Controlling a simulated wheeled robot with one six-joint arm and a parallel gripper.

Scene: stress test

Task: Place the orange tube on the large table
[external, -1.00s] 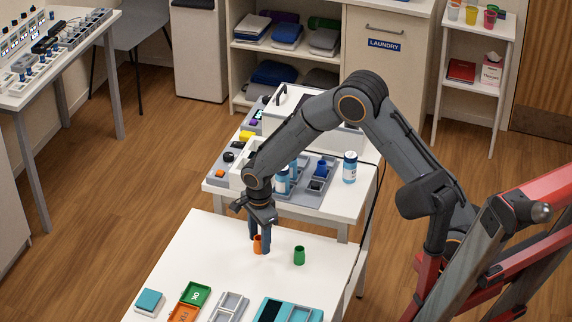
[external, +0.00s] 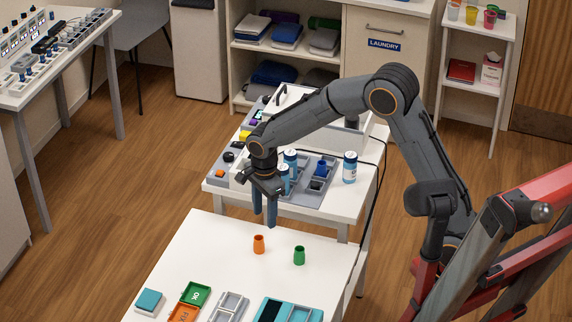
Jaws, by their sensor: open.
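The orange tube (external: 259,244) stands upright on the white table in front (external: 215,255), near its far edge. My gripper (external: 264,220) is open and empty, with its fingers pointing down.
A green tube (external: 299,256) stands upright to the right of the orange one. A green tray (external: 195,294), an orange tray (external: 184,313), grey holders (external: 229,306) and a teal block (external: 149,301) lie nearer. Behind is a second white table (external: 338,208) with bottles (external: 350,167).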

